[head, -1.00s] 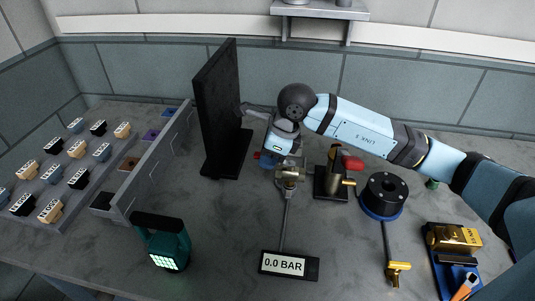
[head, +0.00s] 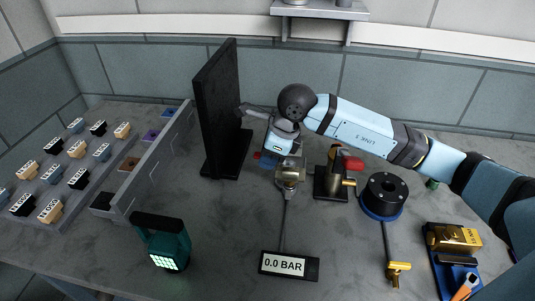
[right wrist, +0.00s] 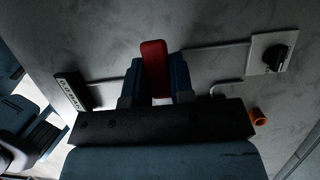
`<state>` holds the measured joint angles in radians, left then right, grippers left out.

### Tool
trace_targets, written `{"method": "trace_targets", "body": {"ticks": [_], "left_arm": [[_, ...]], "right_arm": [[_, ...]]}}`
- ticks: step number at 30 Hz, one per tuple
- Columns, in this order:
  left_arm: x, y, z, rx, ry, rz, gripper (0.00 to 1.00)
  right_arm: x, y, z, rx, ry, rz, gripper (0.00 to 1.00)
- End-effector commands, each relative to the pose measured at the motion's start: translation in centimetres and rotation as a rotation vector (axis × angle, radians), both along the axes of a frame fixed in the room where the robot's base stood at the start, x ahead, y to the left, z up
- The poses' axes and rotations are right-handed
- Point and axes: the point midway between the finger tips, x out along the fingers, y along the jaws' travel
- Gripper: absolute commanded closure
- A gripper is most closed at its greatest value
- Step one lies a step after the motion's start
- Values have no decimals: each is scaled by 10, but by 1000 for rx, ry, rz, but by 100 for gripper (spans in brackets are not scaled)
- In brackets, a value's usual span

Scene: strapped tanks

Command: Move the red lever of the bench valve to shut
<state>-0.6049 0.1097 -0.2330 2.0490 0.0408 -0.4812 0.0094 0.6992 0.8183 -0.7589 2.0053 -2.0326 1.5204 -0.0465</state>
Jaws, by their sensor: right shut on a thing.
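The bench valve (head: 290,178) is a silver fitting on the bench, with a thin pipe running from it toward the 0.0 BAR display (head: 289,265). Its red lever (right wrist: 154,65) shows in the right wrist view, standing between the two dark blue fingers. My right gripper (right wrist: 157,82) is shut on that lever. In the head view my right gripper (head: 270,158) is low beside the valve, and its wrist covers part of the fingers and lever. Only a small red bit shows there. My left gripper is not in view.
A black upright panel (head: 218,110) stands close left of my right gripper. A brass fitting with a red part (head: 351,163) and a black round flange (head: 384,193) stand to the right. A teal lamp (head: 162,240) is at the front left. A rotary knob (right wrist: 275,53) shows in the wrist view.

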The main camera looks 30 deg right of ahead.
Motion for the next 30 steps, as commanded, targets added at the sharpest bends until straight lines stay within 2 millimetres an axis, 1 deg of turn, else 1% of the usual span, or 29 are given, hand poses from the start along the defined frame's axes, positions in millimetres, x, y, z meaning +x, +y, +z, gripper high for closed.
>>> {"method": "trace_targets", "body": {"ticks": [10, 11, 19, 22, 28, 30], "left_arm": [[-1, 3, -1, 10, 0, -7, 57], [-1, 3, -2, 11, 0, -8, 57], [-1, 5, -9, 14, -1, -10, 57], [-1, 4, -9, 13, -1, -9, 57], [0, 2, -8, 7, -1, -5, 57], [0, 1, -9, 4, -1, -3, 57]], "right_arm": [[0, 0, -1, -1, 1, -6, 100], [1, -1, -1, -1, 0, -19, 100], [11, -11, -2, -1, 2, -291, 100], [12, -13, -1, -1, 2, -319, 100], [12, -13, -1, -1, 2, -319, 100], [12, -14, -2, -2, 2, -350, 100]]}}
